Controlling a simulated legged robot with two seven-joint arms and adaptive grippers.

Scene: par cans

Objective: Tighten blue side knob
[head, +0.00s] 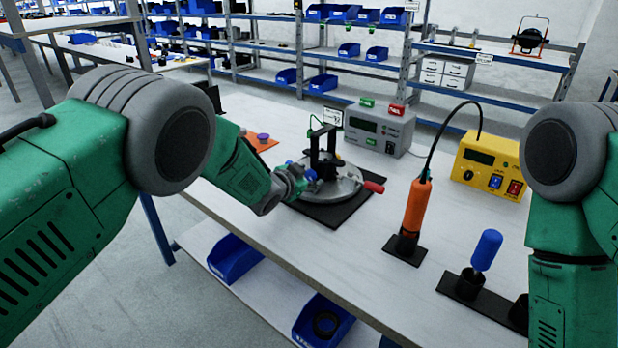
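A round metal fixture (343,188) with a black upright frame (322,150) stands on a black mat (335,215) on the bench. A small blue knob (311,176) shows at the fixture's left side. A red handle (374,187) sticks out on its right. My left gripper (301,178) reaches in from the left and is right at the blue knob. Its fingers are small and partly overlap the knob, so I cannot tell whether they are closed on it. My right arm (570,260) hangs down at the right edge, and its gripper is out of frame.
An orange power driver (414,210) stands in a black holder, its cable near a yellow control box (490,165). A blue-handled tool (486,250) stands in a black stand. A grey box (378,130) sits behind the fixture.

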